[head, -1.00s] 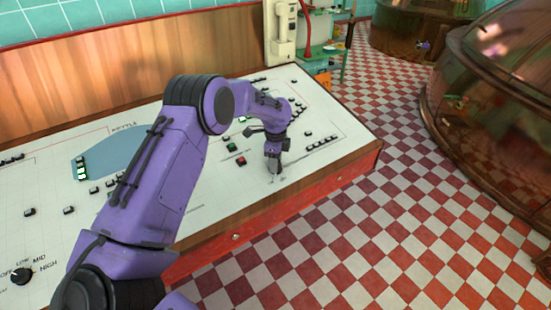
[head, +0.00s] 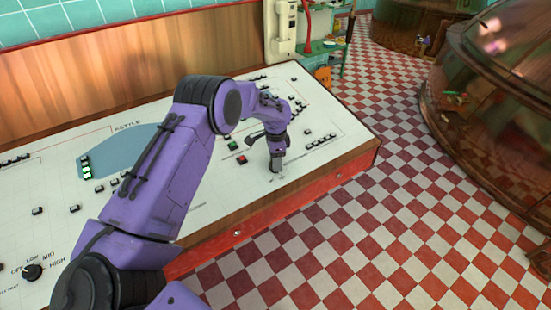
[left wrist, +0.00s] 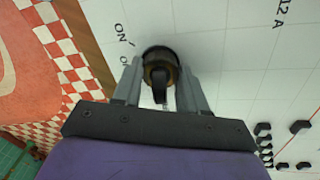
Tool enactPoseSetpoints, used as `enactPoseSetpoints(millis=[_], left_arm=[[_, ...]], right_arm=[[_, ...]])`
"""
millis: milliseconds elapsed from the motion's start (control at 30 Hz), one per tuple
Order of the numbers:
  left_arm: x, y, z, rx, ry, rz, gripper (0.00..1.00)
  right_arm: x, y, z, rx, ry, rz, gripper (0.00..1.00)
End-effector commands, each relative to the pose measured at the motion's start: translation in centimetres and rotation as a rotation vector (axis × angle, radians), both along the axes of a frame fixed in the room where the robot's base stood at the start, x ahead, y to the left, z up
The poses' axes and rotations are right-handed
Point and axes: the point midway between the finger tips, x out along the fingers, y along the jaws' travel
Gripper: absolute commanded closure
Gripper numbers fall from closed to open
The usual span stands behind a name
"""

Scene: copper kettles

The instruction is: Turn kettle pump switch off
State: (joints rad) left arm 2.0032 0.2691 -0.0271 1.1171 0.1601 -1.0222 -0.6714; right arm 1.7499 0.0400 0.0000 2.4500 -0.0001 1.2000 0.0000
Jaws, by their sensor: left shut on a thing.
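The pump switch (left wrist: 161,68) is a small dark toggle on a round black and brass base, set in the white control panel (head: 210,195). In the left wrist view it sits between the two grey fingers of my left gripper (left wrist: 160,85), which is shut on it. An "ON" label shows beside it, and a second label is partly hidden by a finger. In the head view my left gripper (head: 276,168) points down at the panel's front right, and it hides the switch. My right gripper is not in view.
A green button (head: 232,145) and a red button (head: 242,160) lie just left of my gripper. A black rotary knob (head: 32,272) sits at the panel's front left. A large copper kettle (head: 500,100) stands right, across the checkered floor (head: 400,200).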

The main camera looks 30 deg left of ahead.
Motion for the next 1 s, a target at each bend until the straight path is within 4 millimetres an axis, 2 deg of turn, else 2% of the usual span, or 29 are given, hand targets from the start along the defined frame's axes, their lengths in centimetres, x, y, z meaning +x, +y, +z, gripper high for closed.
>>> enactPoseSetpoints(millis=[400,933,967,1000], left_arm=[[0.15,0.05,0.22,0.001,-0.005,0.093,0.89],[0.18,0.06,0.22,0.0,-0.006,0.107,0.89],[0.18,0.05,0.22,0.0,-0.006,0.107,0.55],[0.18,0.05,0.22,0.0,-0.006,0.106,0.42]], right_arm=[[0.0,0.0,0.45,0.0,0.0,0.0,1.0],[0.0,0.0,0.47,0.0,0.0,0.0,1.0],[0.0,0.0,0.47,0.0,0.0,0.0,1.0],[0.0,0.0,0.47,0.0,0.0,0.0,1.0]])
